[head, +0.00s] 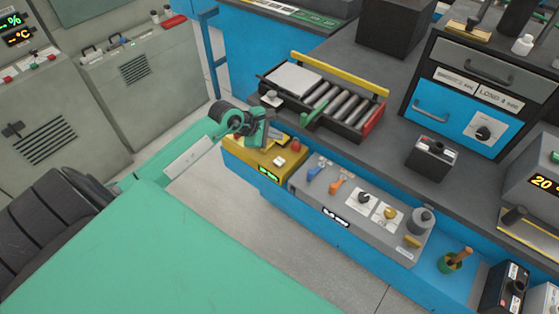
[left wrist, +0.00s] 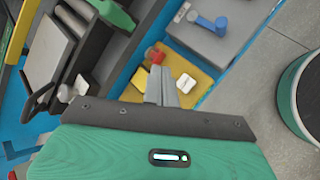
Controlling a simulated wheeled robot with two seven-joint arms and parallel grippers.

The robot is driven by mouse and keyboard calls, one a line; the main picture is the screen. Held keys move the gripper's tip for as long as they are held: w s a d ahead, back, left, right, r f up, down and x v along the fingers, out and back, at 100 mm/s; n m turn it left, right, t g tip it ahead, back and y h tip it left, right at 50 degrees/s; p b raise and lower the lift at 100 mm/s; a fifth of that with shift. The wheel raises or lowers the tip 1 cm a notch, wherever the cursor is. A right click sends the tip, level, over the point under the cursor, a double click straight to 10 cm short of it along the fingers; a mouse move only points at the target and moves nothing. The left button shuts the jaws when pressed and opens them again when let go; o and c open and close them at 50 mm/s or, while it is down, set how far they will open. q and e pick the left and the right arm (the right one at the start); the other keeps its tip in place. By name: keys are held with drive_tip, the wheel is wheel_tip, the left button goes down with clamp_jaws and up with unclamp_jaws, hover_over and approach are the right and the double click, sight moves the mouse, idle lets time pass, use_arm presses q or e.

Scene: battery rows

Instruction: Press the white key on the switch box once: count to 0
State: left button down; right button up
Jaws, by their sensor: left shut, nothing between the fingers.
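The yellow switch box (head: 262,165) sits at the front edge of the bench, with a small green-lit display too small to read. A white key (head: 280,161) and a red button (head: 295,146) show on its top. My right gripper is not in view.
A grey panel (head: 322,205) with blue and orange switches adjoins the box on the right. Behind it stands a roller tray (head: 374,121) with a yellow bar (head: 340,75). A black battery (head: 432,157) stands farther right on the bench.

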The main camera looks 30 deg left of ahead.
use_arm(q)
drive_tip(key=shift+f, duration=0.15)
drive_tip(key=b, duration=0.5)
hover_over(276, 162)
wheel_tip(276, 162, down, 8)
drive_tip(key=shift+r, duration=0.15)
drive_tip(key=shift+f, duration=0.45)
idle(0.7)
